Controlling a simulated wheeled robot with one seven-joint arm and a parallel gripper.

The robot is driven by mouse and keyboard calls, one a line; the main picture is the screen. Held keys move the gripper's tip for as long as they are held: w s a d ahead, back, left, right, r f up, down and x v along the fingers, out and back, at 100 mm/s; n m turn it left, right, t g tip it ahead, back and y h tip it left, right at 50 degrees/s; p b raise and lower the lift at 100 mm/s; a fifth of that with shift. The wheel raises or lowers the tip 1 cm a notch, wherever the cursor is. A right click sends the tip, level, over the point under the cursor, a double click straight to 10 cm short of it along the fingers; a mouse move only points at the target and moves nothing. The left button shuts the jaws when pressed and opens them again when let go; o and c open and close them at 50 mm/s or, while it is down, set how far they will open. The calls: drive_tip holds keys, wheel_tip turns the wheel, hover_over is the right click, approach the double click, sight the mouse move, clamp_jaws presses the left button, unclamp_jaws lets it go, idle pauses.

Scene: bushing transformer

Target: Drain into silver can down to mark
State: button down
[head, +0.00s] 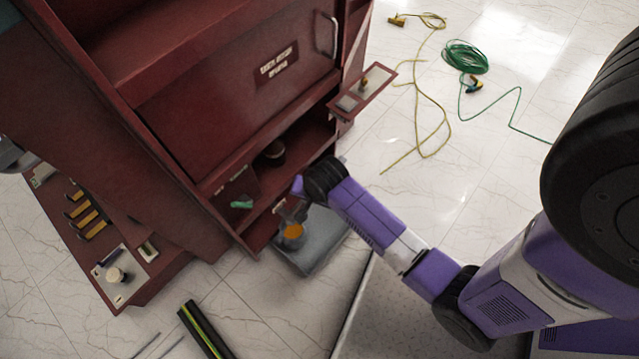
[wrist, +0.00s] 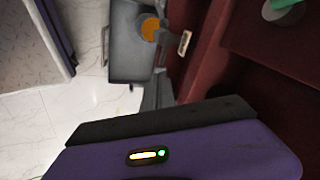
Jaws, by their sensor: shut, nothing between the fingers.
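A flat grey can or tray (head: 325,240) sits on the floor at the foot of the dark red cabinet; I cannot tell for sure that it is the silver can. It also shows in the wrist view (wrist: 125,65). A round orange patch (head: 292,236) shows over its near side, also in the wrist view (wrist: 150,29). My gripper (head: 292,213) is shut and empty, just above the orange patch; whether they touch is unclear. Its grey fingers also show in the wrist view (wrist: 159,80). No level mark can be made out.
The dark red cabinet (head: 215,100) stands open low down, with a green-handled part (head: 242,204) inside. A small shelf (head: 365,92) juts out on its right. A yellow cord (head: 418,100) and a green hose (head: 466,57) lie on the floor. A black-green bar (head: 205,330) lies in front.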

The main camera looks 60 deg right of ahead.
drive_tip(key=s+a+r+n+t+p, duration=0.2)
drive_tip(key=s+a+r+n, duration=0.1)
drive_tip(key=r, duration=0.3)
drive_tip(key=s+a+r+n+t+p, duration=0.2)
drive_tip(key=s+a+r+n+t, duration=0.1)
drive_tip(key=r, duration=0.4)
drive_tip(key=shift+s+a+n, duration=0.65)
drive_tip(key=shift+a+n, duration=0.15)
drive_tip(key=shift+a, duration=0.15)
drive_tip(key=shift+r+t, duration=0.1)
drive_tip(key=shift+t, duration=0.2)
wheel_tip(320, 180, up, 12)
drive_tip(key=w+n+t+p, duration=0.2)
drive_tip(key=n+t, duration=0.2)
drive_tip(key=s+a+r+n+t+p, duration=0.1)
drive_tip(key=s+a+r+n+p, duration=0.1)
drive_tip(key=s+r, duration=0.3)
drive_tip(key=s+a+r+n+t+y+p, duration=0.1)
drive_tip(key=s+r, duration=0.4)
drive_tip(key=r, duration=0.6)
drive_tip(key=a+n+p, duration=0.1)
drive_tip(key=a, duration=0.1)
drive_tip(key=shift+a+r+y, duration=0.3)
drive_tip(key=shift+a+r, duration=0.1)
